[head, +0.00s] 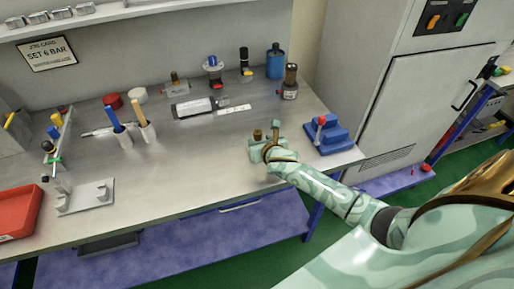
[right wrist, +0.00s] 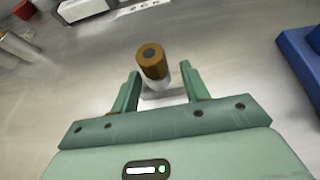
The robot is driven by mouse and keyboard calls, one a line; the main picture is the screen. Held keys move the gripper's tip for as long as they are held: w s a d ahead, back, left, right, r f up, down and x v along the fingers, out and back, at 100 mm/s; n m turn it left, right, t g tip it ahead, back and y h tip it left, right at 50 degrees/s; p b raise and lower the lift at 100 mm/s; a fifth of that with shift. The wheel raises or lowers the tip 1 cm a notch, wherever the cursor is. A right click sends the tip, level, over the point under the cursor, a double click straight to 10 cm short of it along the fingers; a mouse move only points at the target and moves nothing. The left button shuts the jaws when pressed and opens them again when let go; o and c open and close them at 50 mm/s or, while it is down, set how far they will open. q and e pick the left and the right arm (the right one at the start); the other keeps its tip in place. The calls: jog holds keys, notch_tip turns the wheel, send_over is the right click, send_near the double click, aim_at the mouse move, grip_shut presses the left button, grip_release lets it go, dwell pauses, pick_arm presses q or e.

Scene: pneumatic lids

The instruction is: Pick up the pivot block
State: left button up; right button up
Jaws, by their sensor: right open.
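What looks like the pivot block (right wrist: 152,62) is a brown cylinder with a dark round centre in its top, on a pale base, standing on the metal bench. In the head view its brown top (head: 258,135) shows beside my right gripper (head: 266,140), which hides the rest of it. In the right wrist view my right gripper (right wrist: 160,70) is open, one finger to each side of the block, with visible gaps. The block's base is partly hidden below the cylinder. My left gripper is not in view.
A blue block with a red-topped lever (head: 328,135) stands right of my right gripper, near the bench edge. Behind are a dark bottle (head: 290,82), a blue canister (head: 276,62) and a grey device (head: 194,107). A flat plate with pegs (head: 86,197) and a red tray (head: 18,213) lie left.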

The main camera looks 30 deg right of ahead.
jog(key=shift+w+d+f, duration=0.1)
jog(key=shift+w+f, duration=0.2)
jog(key=shift+w, duration=0.2)
jog(key=shift+s+r, duration=0.1)
jog(key=shift+c, duration=0.6)
jog(key=c, duration=0.9)
jog(key=shift+o, duration=0.2)
jog(key=shift+r, duration=0.15)
